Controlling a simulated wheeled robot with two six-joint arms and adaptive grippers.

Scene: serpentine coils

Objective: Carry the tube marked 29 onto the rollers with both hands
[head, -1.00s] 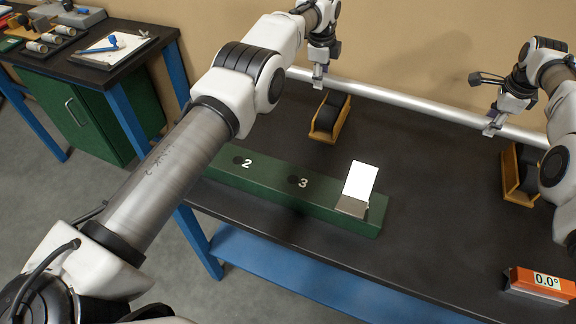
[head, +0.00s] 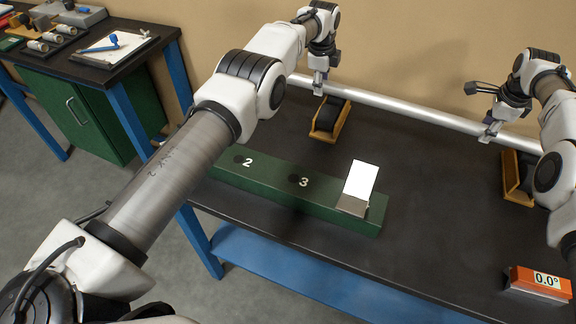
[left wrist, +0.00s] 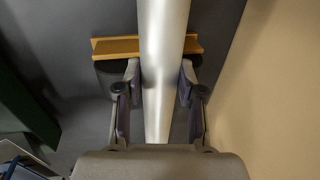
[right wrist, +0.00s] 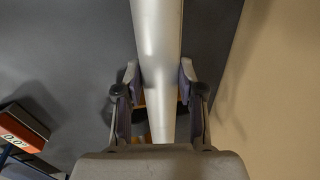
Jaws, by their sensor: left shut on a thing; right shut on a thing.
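A long silver tube (head: 412,110) runs along the back of the dark bench, above two wooden roller stands. My left gripper (head: 318,88) is shut on the tube near the left roller stand (head: 329,119). My right gripper (head: 488,133) is shut on it near the right roller stand (head: 517,178). In the left wrist view the tube (left wrist: 163,60) lies between the fingers, with the stand's wooden edge (left wrist: 112,47) beneath. In the right wrist view the tube (right wrist: 157,45) covers most of the stand. I cannot tell whether the tube touches the rollers. No number 29 is readable.
A green block (head: 270,186) marked 2 and 3 lies in front, with a blank white card (head: 360,180) standing on it. An orange level (head: 541,283) reading 0.0° sits front right. The wall (head: 430,50) is close behind. A side bench (head: 70,62) stands left.

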